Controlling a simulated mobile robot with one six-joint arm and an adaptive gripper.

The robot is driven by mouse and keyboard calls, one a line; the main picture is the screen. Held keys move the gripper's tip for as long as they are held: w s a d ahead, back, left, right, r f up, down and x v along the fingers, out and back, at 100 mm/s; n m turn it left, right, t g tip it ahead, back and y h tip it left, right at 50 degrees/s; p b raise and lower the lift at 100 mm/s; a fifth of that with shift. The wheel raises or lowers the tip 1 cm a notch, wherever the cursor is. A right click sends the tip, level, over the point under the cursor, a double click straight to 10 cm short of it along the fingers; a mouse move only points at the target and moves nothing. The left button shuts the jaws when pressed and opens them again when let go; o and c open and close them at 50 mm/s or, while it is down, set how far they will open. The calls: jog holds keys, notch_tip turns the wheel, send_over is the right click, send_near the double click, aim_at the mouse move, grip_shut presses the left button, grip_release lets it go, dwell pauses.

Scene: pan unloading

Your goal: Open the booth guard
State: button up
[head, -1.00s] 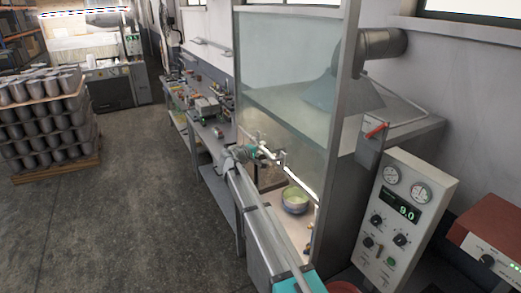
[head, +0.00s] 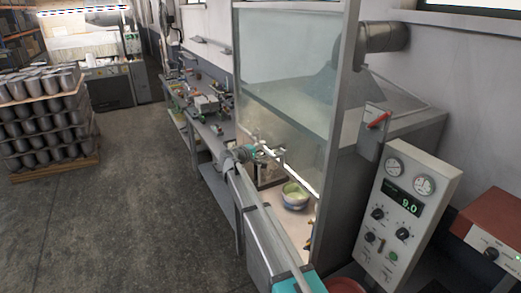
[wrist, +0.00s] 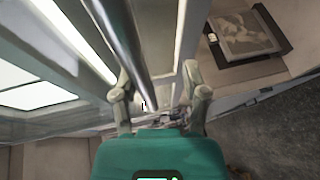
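The booth guard (head: 285,85) is a clear, slightly green panel in a grey frame on the front of the booth. It is down over the upper opening, with a gap below its lower edge. My gripper (head: 279,153) is at that lower edge. In the wrist view, the fingers of my gripper (wrist: 157,85) are spread apart. A round metal bar (wrist: 128,45) runs lengthwise into the space between them. I cannot tell whether a finger touches it. A pale green pan (head: 294,195) sits inside the booth, below the guard.
A control box (head: 408,210) reading 9.0 stands right of the booth, under a red lever (head: 378,120). A cluttered workbench (head: 205,110) runs behind. A pallet of metal pots (head: 45,120) stands left. The floor (head: 140,215) between is clear.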

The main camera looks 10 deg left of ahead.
jog(key=shift+f+b, duration=12.85)
jog(key=shift+f, duration=0.35)
jog(key=p+v, duration=0.2)
jog(key=v, duration=1.1)
jog(key=shift+s+p, duration=0.3)
jog(key=shift+s, duration=0.1)
